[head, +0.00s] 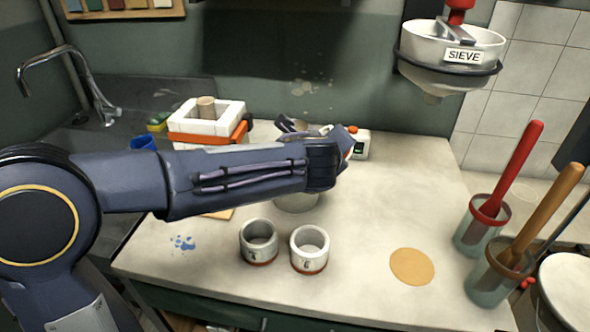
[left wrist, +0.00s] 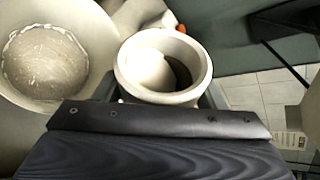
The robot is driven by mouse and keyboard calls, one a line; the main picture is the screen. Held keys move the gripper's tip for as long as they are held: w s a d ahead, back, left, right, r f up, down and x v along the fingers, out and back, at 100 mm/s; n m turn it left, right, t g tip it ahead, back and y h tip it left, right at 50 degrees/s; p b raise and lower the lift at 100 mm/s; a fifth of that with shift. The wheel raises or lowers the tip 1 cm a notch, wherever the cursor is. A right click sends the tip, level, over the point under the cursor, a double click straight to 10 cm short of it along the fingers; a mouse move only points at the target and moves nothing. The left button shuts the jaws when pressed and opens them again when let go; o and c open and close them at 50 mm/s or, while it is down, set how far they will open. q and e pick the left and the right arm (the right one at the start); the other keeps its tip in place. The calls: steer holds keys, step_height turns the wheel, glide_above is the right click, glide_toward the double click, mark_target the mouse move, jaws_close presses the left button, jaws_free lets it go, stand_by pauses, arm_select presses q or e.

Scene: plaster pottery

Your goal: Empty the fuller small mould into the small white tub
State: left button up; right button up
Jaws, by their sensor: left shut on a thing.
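My left gripper (left wrist: 160,96) is shut on a small white mould (left wrist: 128,68), one finger on each side of it. The mould's round mouth faces the wrist camera; its inside is pale on one side and dark on the other. How full it is I cannot tell. The small white tub (left wrist: 18,98), with pale, smeared contents, is beside it at the left of that view. In the head view the tub (head: 295,203) shows below my forearm, which hides most of the rest. Two small moulds (head: 259,256) (head: 309,263) with reddish bases stand upright in front. My right gripper is out of view.
A white block mould with an orange strap (head: 207,124) and a white device with an orange knob (head: 358,146) stand behind. A sieve (head: 452,45) hangs at upper right. Tool jars (head: 480,232) (head: 492,285) stand right. A tan disc (head: 412,266) lies on open table.

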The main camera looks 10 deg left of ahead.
arm_select(q)
steer(key=shift+r, duration=0.1)
steer(key=shift+a+r+n+h+b, duration=0.1)
steer(key=shift+r+n+h+b, duration=0.5)
steer(key=shift+n+h, duration=0.3)
steer(key=shift+f, duration=0.15)
steer(key=shift+f+n+h+b, duration=0.3)
steer(key=shift+n+b, duration=0.2)
steer(key=shift+b, duration=0.4)
steer(key=shift+a, duration=0.1)
steer(key=shift+a+r+n+t+h+b, duration=0.3)
steer(key=shift+a+n+h+b, duration=0.1)
steer(key=shift+a+n+h, duration=0.4)
steer(key=shift+a, duration=0.1)
steer(key=shift+r+b, duration=0.1)
steer(key=shift+b, duration=0.2)
